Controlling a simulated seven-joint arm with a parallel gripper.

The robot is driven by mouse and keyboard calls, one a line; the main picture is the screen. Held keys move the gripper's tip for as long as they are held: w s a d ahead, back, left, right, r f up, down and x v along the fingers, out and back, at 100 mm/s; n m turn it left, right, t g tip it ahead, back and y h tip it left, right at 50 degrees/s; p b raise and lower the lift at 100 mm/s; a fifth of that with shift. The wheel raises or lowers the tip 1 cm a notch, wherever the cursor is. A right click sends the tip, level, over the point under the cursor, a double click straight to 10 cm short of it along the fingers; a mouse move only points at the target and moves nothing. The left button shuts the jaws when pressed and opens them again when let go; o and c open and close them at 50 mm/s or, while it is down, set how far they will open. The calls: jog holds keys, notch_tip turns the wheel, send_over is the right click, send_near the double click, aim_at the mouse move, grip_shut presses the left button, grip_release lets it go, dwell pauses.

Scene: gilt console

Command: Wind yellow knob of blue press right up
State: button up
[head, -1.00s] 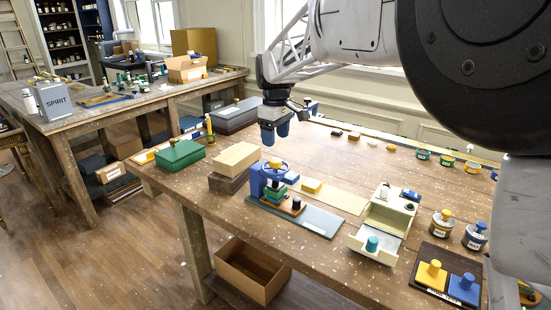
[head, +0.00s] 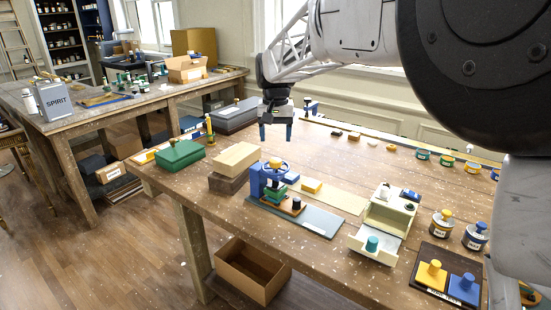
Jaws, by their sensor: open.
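The blue press (head: 257,183) stands on a grey-blue board near the table's front edge. A blue handwheel sits on its top, with the yellow knob (head: 275,162) on the wheel. Green parts show under the wheel, above a brown base with a dark knob. My gripper (head: 275,136) points down with its two blue fingers apart and empty. In the picture it is just above the yellow knob, with a gap between them. I cannot tell how far it is from the knob in depth.
Left of the press are a tan block on a dark one (head: 235,158) and a green box (head: 180,155). A cream machine (head: 385,225) stands to the right. The table's back middle is mostly clear.

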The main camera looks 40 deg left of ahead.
aim_at(275, 160)
jog(key=shift+f, duration=0.1)
jog(key=shift+f, duration=3.85)
jog(key=c, duration=0.9)
